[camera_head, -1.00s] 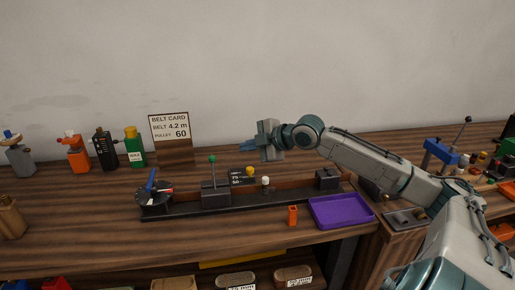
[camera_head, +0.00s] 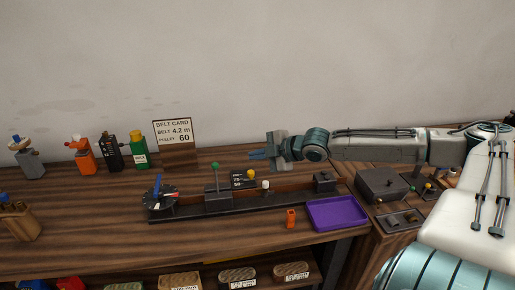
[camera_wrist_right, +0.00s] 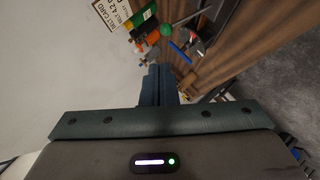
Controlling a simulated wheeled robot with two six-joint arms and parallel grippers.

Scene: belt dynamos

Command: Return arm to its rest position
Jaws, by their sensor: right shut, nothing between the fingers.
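My right gripper (camera_head: 257,155) is shut and empty. It hangs above the back of the wooden bench (camera_head: 80,232), behind the right half of the dark belt rig (camera_head: 290,191), and touches nothing that I can see. My right arm reaches in from the right edge of the head view. In the right wrist view the blue fingers (camera_wrist_right: 158,84) are together, with the bench and its items tilted beyond them. My left gripper is not in view.
The belt card (camera_head: 174,132) stands at the back, left of my gripper. Several bottles, including a green one (camera_head: 139,150), stand further left. A dark box (camera_head: 382,184) sits below my right forearm.

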